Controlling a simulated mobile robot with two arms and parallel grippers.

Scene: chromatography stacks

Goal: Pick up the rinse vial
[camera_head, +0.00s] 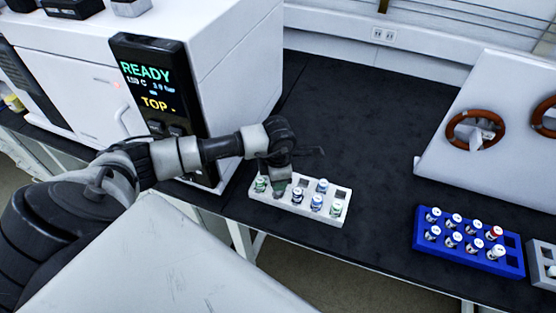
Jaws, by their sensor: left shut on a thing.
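A small white rack (294,206) stands on the black bench in front of the instrument and holds several vials. My left gripper (278,180) is over the left part of this rack, pointing down. It is shut on a greenish vial (279,190) in the front row; the gripper hides most of it. Beside it are a green-capped vial (260,184) at the left end and blue-capped vials (316,202) to the right. The labels are too small to read, so I cannot tell which one is the rinse vial. My right gripper is not in view.
A white instrument with a display (150,85) reading READY stands behind my left arm. A blue rack (468,259) with several vials, one red-capped, is at the right. A white panel with orange-brown rings (476,128) stands behind it. The bench between the racks is clear.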

